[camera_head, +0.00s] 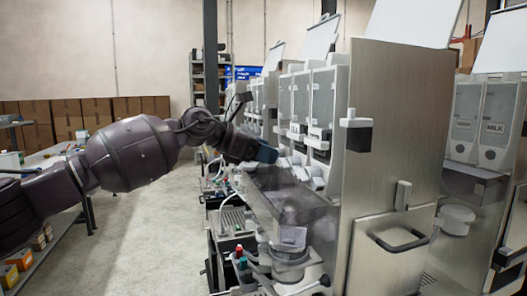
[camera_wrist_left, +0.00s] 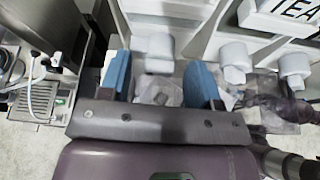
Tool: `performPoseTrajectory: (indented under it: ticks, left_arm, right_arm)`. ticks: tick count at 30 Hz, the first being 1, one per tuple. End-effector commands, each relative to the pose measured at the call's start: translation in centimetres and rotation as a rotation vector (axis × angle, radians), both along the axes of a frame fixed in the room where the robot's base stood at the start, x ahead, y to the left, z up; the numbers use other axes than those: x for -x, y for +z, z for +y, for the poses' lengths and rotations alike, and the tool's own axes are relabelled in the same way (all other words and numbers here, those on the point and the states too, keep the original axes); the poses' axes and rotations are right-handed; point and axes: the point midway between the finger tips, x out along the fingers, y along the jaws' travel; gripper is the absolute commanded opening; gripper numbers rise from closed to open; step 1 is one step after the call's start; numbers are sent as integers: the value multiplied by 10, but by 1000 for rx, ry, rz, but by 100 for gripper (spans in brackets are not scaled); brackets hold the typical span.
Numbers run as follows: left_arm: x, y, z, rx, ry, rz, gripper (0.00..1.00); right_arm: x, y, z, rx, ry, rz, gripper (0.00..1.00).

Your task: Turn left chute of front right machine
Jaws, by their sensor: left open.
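The near dispenser machine (camera_head: 392,130) has a large steel side panel and tall canisters on its left-facing front. White chutes (camera_head: 308,176) stick out below the canisters, partly behind my left gripper (camera_head: 268,153). In the left wrist view, white chutes stand in a row: a left one (camera_wrist_left: 154,48), a middle one (camera_wrist_left: 235,60) and a right one (camera_wrist_left: 294,68). My left gripper (camera_wrist_left: 160,82) is open, its blue fingers apart on either side of the left chute's line. I cannot tell whether they touch it. My right gripper is not in view.
A clear drip housing (camera_head: 290,205) lies below the chutes. Another machine with a MILK canister (camera_head: 494,125) stands at the right. A shelf (camera_head: 40,255) with small boxes is at the left. The floor (camera_head: 150,235) between is clear. A TEA label (camera_wrist_left: 292,10) tops the wrist view.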

Motion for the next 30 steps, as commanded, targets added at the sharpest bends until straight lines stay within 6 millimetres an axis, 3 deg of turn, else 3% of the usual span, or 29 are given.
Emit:
performPoseTrajectory:
  ticks: [2,12,20,30]
  left_arm:
    - [0,0,0,0,0,0,57]
    - [0,0,0,0,-1,0,8]
    - [1,0,0,-9,-1,-31,8]
    - [4,-1,-1,-74,-2,-226,8]
  right_arm:
    - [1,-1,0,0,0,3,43]
    - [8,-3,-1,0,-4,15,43]
    - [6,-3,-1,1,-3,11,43]
    - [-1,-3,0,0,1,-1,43]
